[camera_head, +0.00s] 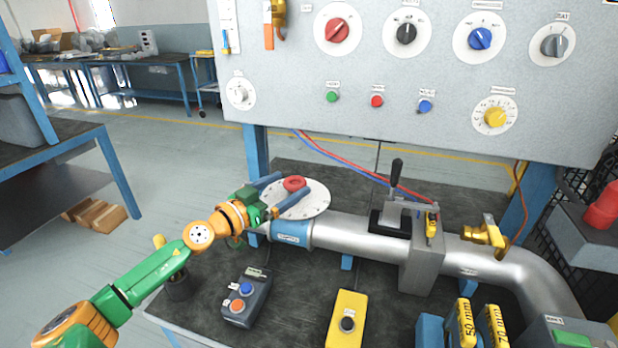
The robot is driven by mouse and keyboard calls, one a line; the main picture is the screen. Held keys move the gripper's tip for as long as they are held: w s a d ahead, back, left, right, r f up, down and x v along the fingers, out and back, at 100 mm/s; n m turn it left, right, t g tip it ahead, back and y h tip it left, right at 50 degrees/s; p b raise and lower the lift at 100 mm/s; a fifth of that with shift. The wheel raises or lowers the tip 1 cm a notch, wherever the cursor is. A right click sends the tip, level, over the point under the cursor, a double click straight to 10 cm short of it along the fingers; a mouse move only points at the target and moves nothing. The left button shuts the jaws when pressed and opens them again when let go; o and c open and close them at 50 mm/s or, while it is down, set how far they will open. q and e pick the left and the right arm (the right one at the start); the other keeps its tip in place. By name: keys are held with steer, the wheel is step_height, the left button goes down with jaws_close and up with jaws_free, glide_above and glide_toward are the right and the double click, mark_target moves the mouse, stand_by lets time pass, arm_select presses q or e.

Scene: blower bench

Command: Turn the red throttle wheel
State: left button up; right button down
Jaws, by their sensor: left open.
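A red wheel (294,184) sits on a round white dial plate (313,201) at the back of the bench, by the left end of the silver pipe. I take it for the throttle wheel; no readable label confirms this. My left gripper (292,186) reaches in from the left over the dial. Its two blue fingers are open, one on the far side of the red wheel and one on the near side. I cannot tell whether they touch it. My right gripper is not in view.
A silver pipe (345,233) with a black lever (395,178) runs right of the dial. A grey button box (247,297) and a yellow button box (346,319) stand in front. A panel (290,75) with several dials, one with a red knob (337,30), rises behind.

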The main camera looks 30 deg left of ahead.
mark_target(303, 177)
arm_select(q)
steer(key=w, duration=0.2)
steer(key=w+d, duration=0.1)
steer(key=w, duration=0.2)
steer(key=shift+d+f, duration=0.1)
steer(key=shift+w+d, duration=0.1)
steer(key=shift+w, duration=0.3)
